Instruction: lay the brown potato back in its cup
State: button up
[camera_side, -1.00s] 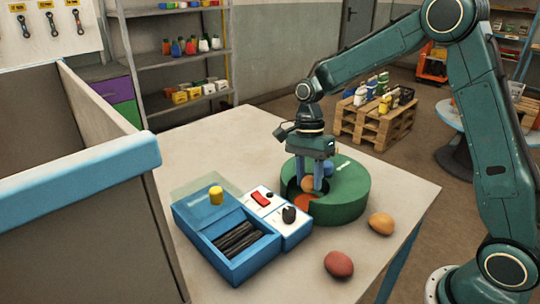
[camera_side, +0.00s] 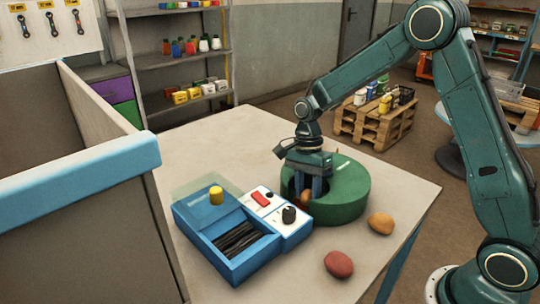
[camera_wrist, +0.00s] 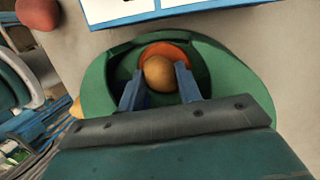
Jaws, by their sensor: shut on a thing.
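The brown potato (camera_side: 306,196) is between the two fingers of my gripper (camera_side: 308,190), which is shut on it. The wrist view also shows the potato (camera_wrist: 159,73) between the blue fingers (camera_wrist: 161,86). It is inside the opening of a round green holder (camera_side: 347,193), in front of an orange patch (camera_wrist: 168,49) on the cup's inside. My fingers reach down past the holder's rim. I cannot tell whether the potato touches the cup floor.
A tan potato (camera_side: 381,223) lies right of the holder, and a reddish potato (camera_side: 338,264) lies nearer the table's front edge. A blue box (camera_side: 232,240) with dark strips and a white control panel (camera_side: 272,207) stand left of the holder. The table behind is clear.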

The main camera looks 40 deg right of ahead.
jog(key=shift+f, duration=0.25)
jog(key=shift+s+f, duration=0.15)
jog(key=shift+f, duration=0.2)
jog(key=o, duration=0.8)
jog(key=shift+c, duration=0.2)
jog(key=v, duration=1.3)
jog(key=shift+r, duration=0.15)
